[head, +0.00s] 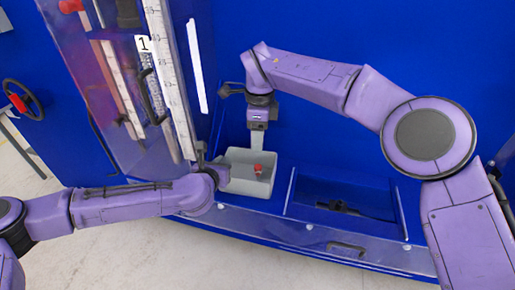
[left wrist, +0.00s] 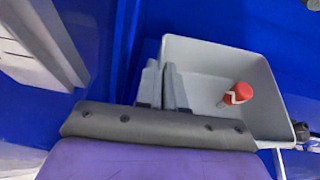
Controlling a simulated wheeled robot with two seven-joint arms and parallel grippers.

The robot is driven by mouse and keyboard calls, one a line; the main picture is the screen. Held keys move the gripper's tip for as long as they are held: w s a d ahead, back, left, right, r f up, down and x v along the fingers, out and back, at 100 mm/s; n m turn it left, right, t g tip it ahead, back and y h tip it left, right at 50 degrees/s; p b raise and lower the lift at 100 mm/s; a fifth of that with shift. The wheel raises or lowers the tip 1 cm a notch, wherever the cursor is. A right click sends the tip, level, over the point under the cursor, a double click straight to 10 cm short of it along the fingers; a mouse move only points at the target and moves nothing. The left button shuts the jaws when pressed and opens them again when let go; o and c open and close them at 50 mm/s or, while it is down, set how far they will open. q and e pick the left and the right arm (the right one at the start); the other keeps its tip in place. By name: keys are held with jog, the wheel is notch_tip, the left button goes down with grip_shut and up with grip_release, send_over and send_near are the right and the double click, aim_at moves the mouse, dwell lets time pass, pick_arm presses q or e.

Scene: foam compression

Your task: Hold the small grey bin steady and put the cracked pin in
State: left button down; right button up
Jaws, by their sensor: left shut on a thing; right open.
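The small grey bin (head: 241,186) stands on the blue ledge, and it also shows in the left wrist view (left wrist: 205,52). My left gripper (head: 221,167) is shut on the bin's left wall; its fingers show in the left wrist view (left wrist: 165,88). The cracked pin (head: 258,169), red with a white zigzag mark, is inside the bin. My right gripper (head: 257,146) is open and empty, pointing down over the bin's back edge, apart from the pin.
A clear panel with a white ruler scale (head: 168,70) stands left of the bin, close to my left arm. A recessed blue tray (head: 310,210) with a dark item lies to the right. A clear low guard (head: 290,237) runs along the front.

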pick_arm(q)
jog(key=c, duration=1.2)
grip_release()
jog(key=shift+o, duration=0.2)
jog(key=v, duration=1.2)
